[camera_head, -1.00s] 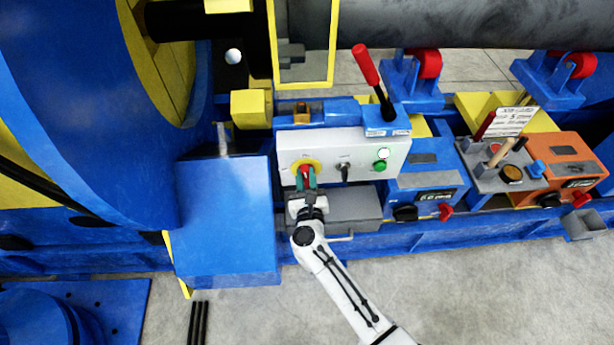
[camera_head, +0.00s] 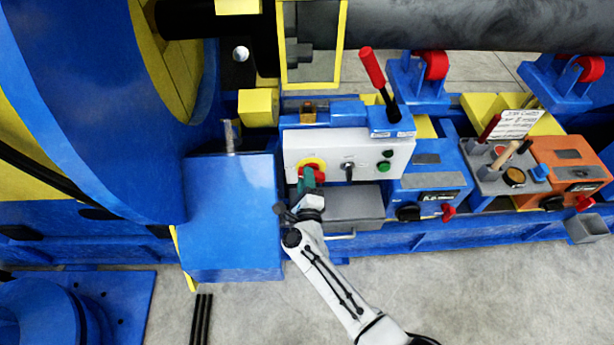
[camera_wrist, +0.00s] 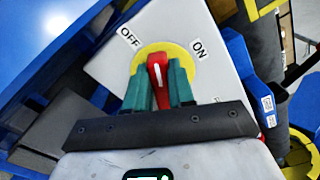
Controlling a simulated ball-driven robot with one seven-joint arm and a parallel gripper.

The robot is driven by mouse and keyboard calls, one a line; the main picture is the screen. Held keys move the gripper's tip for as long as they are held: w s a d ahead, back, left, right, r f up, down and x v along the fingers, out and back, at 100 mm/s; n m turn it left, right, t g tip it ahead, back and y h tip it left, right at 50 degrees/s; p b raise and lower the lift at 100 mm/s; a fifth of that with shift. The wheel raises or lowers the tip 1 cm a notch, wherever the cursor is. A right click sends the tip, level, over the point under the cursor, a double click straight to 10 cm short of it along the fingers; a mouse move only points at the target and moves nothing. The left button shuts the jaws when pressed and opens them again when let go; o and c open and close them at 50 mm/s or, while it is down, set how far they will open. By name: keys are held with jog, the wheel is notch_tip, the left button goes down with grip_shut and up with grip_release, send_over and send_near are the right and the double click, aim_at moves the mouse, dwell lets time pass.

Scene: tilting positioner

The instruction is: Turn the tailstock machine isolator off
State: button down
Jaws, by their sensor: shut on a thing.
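The isolator is a red rotary handle (camera_wrist: 158,80) with a white line, on a round yellow plate (camera_wrist: 182,55). An OFF label (camera_wrist: 130,37) and an ON label (camera_wrist: 198,48) flank it, and the handle points between them in the wrist view. My gripper (camera_wrist: 160,93) is shut on the handle, one green finger on each side. In the head view the yellow plate (camera_head: 311,162) is at the left of a white control panel (camera_head: 365,150), and my gripper (camera_head: 307,180) covers part of the handle.
Right of the isolator are a black selector switch (camera_head: 348,171) and two dark green buttons or lamps (camera_head: 385,166). A red-knobbed lever (camera_head: 372,68) rises above the panel. A grey box (camera_head: 350,205) juts out below it. A large blue housing (camera_head: 232,220) stands close on the left.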

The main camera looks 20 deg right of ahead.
jog(key=n, duration=0.5)
jog(key=shift+w+a+f+p, duration=0.15)
jog(key=shift+a+f+p, duration=0.05)
jog(key=shift+f+p, duration=0.1)
jog(key=shift+n, duration=0.3)
jog(key=c, duration=1)
grip_release()
jog(key=shift+f, duration=0.1)
jog(key=shift+o, duration=0.2)
jog(key=p+v, duration=0.1)
jog(key=v, duration=0.9)
jog(key=shift+s, duration=0.4)
jog(key=shift+a, duration=0.1)
